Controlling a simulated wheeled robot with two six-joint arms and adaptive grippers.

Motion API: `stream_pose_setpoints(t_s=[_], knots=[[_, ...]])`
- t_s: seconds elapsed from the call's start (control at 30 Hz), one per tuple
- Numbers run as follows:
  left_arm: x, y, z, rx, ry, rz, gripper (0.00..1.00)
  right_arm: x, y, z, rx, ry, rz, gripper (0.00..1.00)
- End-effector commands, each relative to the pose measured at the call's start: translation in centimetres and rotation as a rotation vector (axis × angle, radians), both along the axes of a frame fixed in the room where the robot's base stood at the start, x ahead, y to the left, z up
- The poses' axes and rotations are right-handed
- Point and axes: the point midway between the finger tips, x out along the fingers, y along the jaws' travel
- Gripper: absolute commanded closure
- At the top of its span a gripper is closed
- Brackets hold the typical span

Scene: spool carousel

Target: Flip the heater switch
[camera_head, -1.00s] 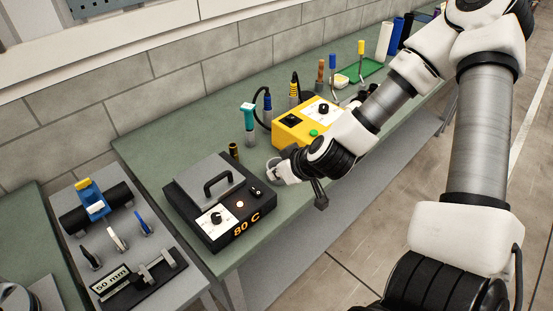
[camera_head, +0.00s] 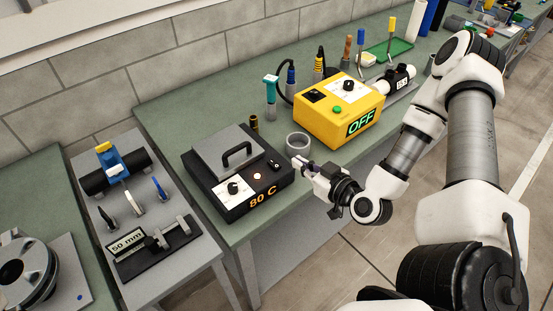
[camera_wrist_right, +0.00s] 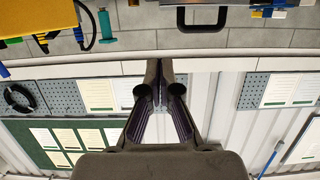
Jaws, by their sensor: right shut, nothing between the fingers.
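The heater (camera_head: 228,206) is a black box with a grey hinged-looking lid and handle, marked "80 C" in orange, on the green bench. My right gripper (camera_head: 297,162) is shut and empty, just right of the heater near the bench's front edge, apart from the switch. In the right wrist view my right gripper's fingers (camera_wrist_right: 160,75) are together, and the lid handle (camera_wrist_right: 201,27) shows at the top. My left gripper is not in view.
A grey ring (camera_head: 298,142) stands just behind my right gripper. A yellow box (camera_head: 325,125) reading "OFF" sits further right. Several tools (camera_head: 270,97) stand behind. A side table (camera_head: 122,222) with a gauge is at left.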

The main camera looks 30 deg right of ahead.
Motion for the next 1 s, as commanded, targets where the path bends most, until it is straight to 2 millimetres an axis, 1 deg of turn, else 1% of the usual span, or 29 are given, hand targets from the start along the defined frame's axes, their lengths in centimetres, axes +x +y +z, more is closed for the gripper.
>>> stream_pose_setpoints(t_s=[0.17, 0.27, 0.37, 0.6, 0.63, 0.67, 0.87, 0.9, 1.0], knots=[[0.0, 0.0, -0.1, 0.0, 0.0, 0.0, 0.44, 0.1, 0.0, 0.0, -0.001, -0.001, 0.0, 1.0], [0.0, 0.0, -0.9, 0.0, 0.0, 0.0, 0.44, 0.5, 0.1, -0.3, -0.001, -0.003, 0.002, 1.0], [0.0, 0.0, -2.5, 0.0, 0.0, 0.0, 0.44, 1.5, 0.1, -1.0, -0.003, -0.006, 0.003, 1.0], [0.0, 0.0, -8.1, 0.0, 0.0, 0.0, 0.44, 4.9, 0.4, -2.2, -0.004, -0.008, 0.003, 1.0], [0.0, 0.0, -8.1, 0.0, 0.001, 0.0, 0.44, 5.4, 0.5, -1.9, -0.006, -0.006, 0.004, 1.0], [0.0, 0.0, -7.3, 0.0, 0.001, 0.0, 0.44, 6.0, 0.5, -1.5, -0.012, -0.001, 0.005, 1.0], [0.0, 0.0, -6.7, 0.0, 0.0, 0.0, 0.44, 10.0, 0.9, -2.3, -0.01, -0.002, 0.007, 1.0], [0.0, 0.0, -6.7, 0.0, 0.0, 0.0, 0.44, 9.8, 0.9, -3.4, -0.006, 0.006, 0.003, 1.0], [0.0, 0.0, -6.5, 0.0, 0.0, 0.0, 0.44, 9.7, 0.8, -5.0, -0.003, 0.004, 0.002, 1.0]])
